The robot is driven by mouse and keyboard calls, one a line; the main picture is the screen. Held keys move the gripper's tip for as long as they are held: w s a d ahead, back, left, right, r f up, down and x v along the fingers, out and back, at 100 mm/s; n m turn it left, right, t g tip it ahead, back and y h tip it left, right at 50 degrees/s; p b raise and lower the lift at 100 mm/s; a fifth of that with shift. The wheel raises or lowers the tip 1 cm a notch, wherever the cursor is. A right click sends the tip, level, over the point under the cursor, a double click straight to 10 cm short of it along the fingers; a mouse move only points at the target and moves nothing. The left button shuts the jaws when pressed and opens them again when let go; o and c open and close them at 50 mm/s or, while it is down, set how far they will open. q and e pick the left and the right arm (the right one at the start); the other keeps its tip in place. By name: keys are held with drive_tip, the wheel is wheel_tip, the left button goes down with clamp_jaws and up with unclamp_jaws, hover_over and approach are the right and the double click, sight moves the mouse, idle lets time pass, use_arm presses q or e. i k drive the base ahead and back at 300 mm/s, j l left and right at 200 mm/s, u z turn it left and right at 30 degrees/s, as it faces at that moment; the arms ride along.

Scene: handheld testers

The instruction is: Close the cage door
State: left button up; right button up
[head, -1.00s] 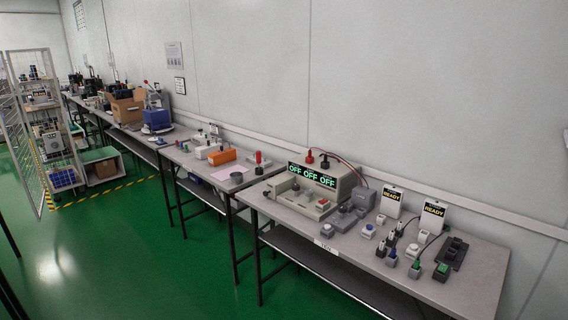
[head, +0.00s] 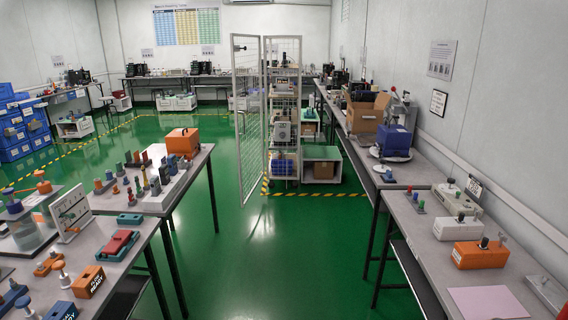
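The cage door (head: 250,120) is a white-framed wire mesh panel in the middle of the head view. It stands open, swung out toward me and away from the cage front. The cage (head: 299,60) stands just right of it, with shelves of equipment (head: 284,132) inside. A gap shows between the door's near edge and the cage. Neither of my grippers is in view.
A green floor aisle (head: 230,250) runs clear toward the door. Benches with testers flank it, one on the left (head: 184,190) and one on the right (head: 398,205). Yellow-black floor tape (head: 320,194) edges the cage area. Blue bins (head: 20,130) stand far left.

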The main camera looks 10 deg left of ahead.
sight(232, 34)
drive_tip(key=i+l+u, duration=0.2)
drive_tip(key=i, duration=2.15)
drive_tip(key=j, duration=0.1)
